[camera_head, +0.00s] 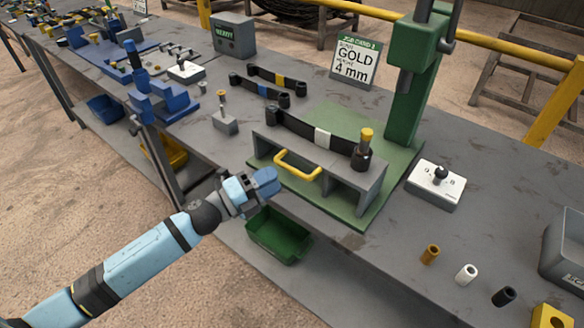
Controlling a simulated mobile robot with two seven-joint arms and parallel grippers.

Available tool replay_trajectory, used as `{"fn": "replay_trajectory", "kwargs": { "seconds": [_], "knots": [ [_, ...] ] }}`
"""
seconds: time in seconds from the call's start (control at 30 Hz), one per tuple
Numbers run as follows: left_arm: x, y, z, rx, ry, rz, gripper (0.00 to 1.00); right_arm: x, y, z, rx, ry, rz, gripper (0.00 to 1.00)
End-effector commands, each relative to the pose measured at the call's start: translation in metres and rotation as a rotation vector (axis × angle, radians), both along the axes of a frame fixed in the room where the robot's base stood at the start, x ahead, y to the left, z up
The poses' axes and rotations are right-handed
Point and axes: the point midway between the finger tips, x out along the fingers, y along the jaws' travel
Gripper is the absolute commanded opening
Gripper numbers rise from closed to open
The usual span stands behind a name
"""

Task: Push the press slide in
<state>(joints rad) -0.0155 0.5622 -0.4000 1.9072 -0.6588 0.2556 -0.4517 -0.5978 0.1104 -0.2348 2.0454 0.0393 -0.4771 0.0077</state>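The press slide (338,172) is a grey bench-like block with a yellow handle (298,166) on its front. It sits on the green base plate (345,215) of the green press (410,85). A dark leaf spring with a white band (322,138) lies on top of the slide, and a brass-topped dark pin (364,150) stands at its right end. My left gripper (265,182) is in front of the bench edge, left of the yellow handle and apart from it. Its fingers look shut, with nothing between them. My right gripper is not in view.
A sign reading GOLD 4 mm (353,63) stands behind. A white switch box (435,185) is right of the press. Several small bushings (466,274) stand at the front right. A green bin (278,236) hangs below the bench edge. A blue fixture (165,100) is at left.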

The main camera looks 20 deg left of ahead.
Motion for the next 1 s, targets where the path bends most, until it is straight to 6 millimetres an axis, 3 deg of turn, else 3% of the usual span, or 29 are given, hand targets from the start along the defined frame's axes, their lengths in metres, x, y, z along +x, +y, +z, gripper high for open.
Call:
{"fn": "replay_trajectory", "kwargs": {
  "seconds": [0.3, 0.7, 0.73, 0.9, 1.0],
  "knots": [
    [0.037, -0.034, 0.009, -0.002, 0.001, 0.001, 0.39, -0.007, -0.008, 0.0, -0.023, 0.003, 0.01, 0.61],
    [0.042, -0.039, 0.01, -0.002, 0.001, 0.001, 0.39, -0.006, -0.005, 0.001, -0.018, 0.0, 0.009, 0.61],
    [0.042, -0.039, 0.01, -0.002, 0.001, 0.001, 0.37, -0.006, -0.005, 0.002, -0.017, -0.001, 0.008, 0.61],
    [0.042, -0.039, 0.009, -0.002, 0.002, 0.0, 0.0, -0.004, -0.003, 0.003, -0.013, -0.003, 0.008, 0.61],
    [0.042, -0.039, 0.009, -0.002, 0.002, 0.0, 0.0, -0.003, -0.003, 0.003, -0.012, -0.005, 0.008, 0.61]
  ]
}}
